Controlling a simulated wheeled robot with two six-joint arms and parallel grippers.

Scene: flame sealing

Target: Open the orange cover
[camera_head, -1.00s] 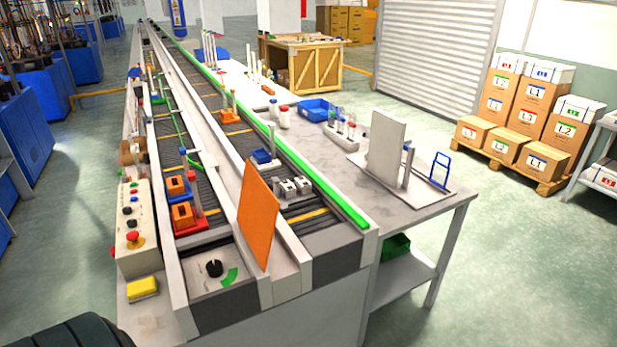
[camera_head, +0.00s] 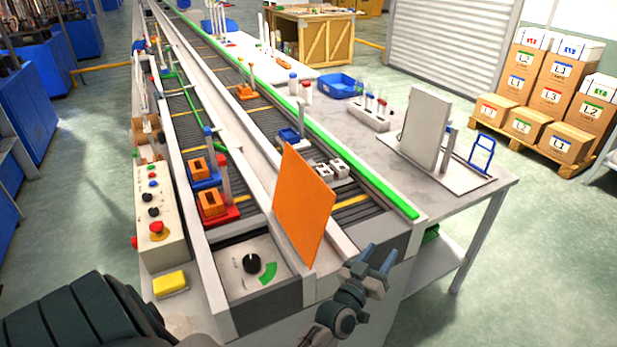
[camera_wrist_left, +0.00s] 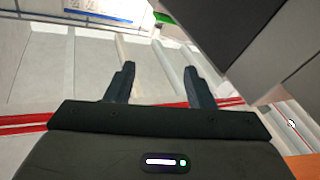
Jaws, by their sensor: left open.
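The orange cover (camera_head: 303,207) is a flat panel standing upright, slightly tilted, at the near end of the conveyor bench, beside the dial panel (camera_head: 247,268). In the left wrist view, an orange patch (camera_wrist_left: 302,166) shows at the lower right corner. My left gripper (camera_head: 379,257) is at the near end of the bench, to the right of and below the cover in the head view. It is open and empty, apart from the cover. The left wrist view also shows its two separated fingers (camera_wrist_left: 158,82). My right gripper is not in view.
A control box (camera_head: 155,215) with buttons and a yellow block (camera_head: 170,283) lie at the left. Orange blocks in red and blue holders (camera_head: 208,172) sit on the left lane. A side table (camera_head: 455,200) holds a white upright panel (camera_head: 425,130). Open floor lies at the right.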

